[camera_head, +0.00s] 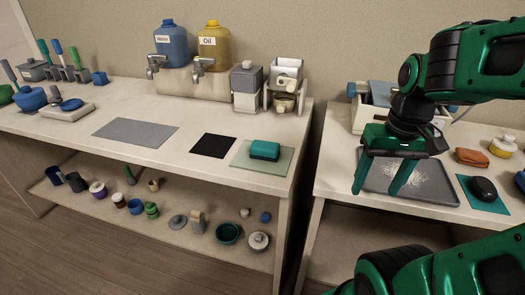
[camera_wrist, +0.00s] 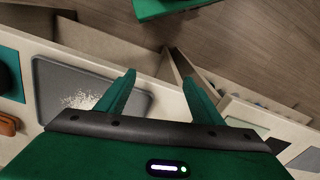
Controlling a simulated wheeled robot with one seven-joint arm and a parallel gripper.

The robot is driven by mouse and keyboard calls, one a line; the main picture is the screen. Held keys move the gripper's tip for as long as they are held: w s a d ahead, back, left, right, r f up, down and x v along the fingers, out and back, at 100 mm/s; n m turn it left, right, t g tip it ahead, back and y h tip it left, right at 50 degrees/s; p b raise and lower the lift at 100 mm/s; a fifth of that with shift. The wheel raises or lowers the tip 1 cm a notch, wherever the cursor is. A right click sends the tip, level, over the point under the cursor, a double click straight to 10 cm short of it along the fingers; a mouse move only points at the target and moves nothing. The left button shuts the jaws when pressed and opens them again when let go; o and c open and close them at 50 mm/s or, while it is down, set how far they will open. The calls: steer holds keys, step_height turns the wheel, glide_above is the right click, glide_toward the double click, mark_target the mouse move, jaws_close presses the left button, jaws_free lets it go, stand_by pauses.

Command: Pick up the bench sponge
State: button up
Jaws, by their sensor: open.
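A teal block (camera_head: 264,150), which looks like the bench sponge, lies flat on a pale green mat (camera_head: 243,163) near the right front corner of the left bench. My gripper (camera_head: 382,186) is open and empty, fingers pointing down, to the right of the block and over the left part of a grey tray on the right bench. In the wrist view my gripper's two fingers (camera_wrist: 157,80) are spread with nothing between them. I cannot make out the teal block clearly in the wrist view.
The grey tray (camera_head: 377,181) holds pale crumbs. An orange-brown block (camera_head: 471,157) and a black rounded object (camera_head: 483,188) on a teal mat lie right of it. A gap separates the benches. A grey dispenser (camera_head: 247,86) stands behind the teal block. A black mat (camera_head: 213,146) lies left.

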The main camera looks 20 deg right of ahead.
steer(key=w+a+r+n+t+y, duration=0.15)
steer(key=w+n, duration=0.25)
steer(key=w, duration=0.4)
steer(key=w+a+r+n, duration=0.2)
steer(key=w+a+n, duration=0.15)
steer(key=w, duration=0.35)
steer(key=n+y, duration=0.2)
steer(key=n, duration=0.6)
glide_toward(265, 145)
steer(key=shift+w+a+f+t, duration=0.1)
steer(key=shift+a+f+t, duration=0.15)
steer(key=shift+t, duration=0.1)
steer(key=x, duration=0.3)
steer(key=shift+w+f, duration=0.1)
steer(key=shift+f, duration=0.2)
steer(key=shift+s+x, duration=0.15)
steer(key=shift+x, duration=1.4)
steer(key=shift+s+x, duration=0.1)
steer(key=shift+x, duration=1.45)
steer(key=shift+d+f, duration=0.1)
steer(key=shift+c, duration=0.6)
steer(key=c, duration=1)
